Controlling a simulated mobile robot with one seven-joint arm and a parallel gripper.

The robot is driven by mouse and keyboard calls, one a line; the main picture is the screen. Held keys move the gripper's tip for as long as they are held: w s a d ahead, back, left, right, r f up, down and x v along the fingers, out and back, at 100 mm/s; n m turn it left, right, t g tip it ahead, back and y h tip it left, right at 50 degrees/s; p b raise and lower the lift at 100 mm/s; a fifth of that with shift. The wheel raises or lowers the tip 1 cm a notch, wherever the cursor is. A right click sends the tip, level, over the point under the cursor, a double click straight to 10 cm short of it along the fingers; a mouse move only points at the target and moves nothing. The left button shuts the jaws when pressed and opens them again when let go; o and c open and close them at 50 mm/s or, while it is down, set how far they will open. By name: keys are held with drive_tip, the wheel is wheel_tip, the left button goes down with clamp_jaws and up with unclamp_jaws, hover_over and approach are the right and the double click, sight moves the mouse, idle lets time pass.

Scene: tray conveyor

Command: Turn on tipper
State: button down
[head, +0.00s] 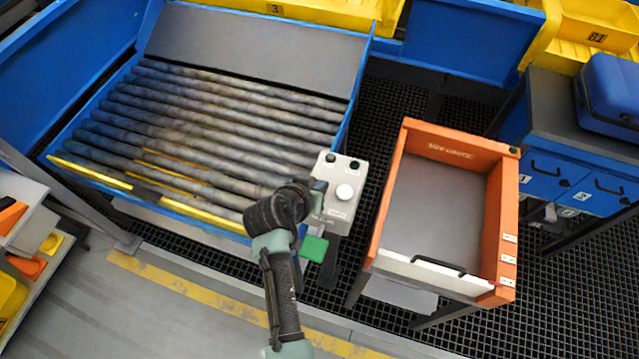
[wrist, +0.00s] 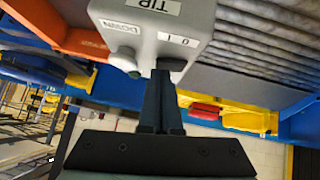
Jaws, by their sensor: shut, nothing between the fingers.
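The grey control box (head: 347,172) stands at the right front corner of the blue-framed roller bed (head: 215,125). It has dark round parts at its top and a white round button (head: 344,191). In the wrist view the box (wrist: 155,42) carries labels "TIP", "DOWN" and "0 1". Contact cannot be told. In the head view my gripper (head: 319,187) partly covers the box's left side.
An orange-framed bin (head: 394,195) with a pale front and black handle stands close right of the box. A green piece (head: 314,248) shows below the box. A blue cabinet (head: 560,165) is at the far right. Yellow-striped floor (head: 190,292) lies in front.

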drive_tip(key=shift+s+d+f+y, duration=0.1)
drive_tip(key=shift+d+f+y, duration=0.1)
drive_tip(key=shift+f+y, duration=0.15)
drive_tip(key=shift+a, duration=0.15)
drive_tip(key=shift+w+a+r+b, duration=0.1)
drive_tip(key=shift+w+a+b, duration=0.2)
drive_tip(key=shift+a, duration=0.4)
drive_tip(key=shift+r, duration=0.15)
drive_tip(key=shift+r+p, duration=0.3)
drive_tip(key=shift+r, duration=0.1)
drive_tip(key=r+p, duration=0.2)
drive_tip(key=shift+w+r, duration=0.2)
drive_tip(key=shift+r, duration=0.15)
drive_tip(key=a+b+v, duration=0.1)
drive_tip(key=b+v, duration=0.1)
drive_tip(key=v, duration=0.8)
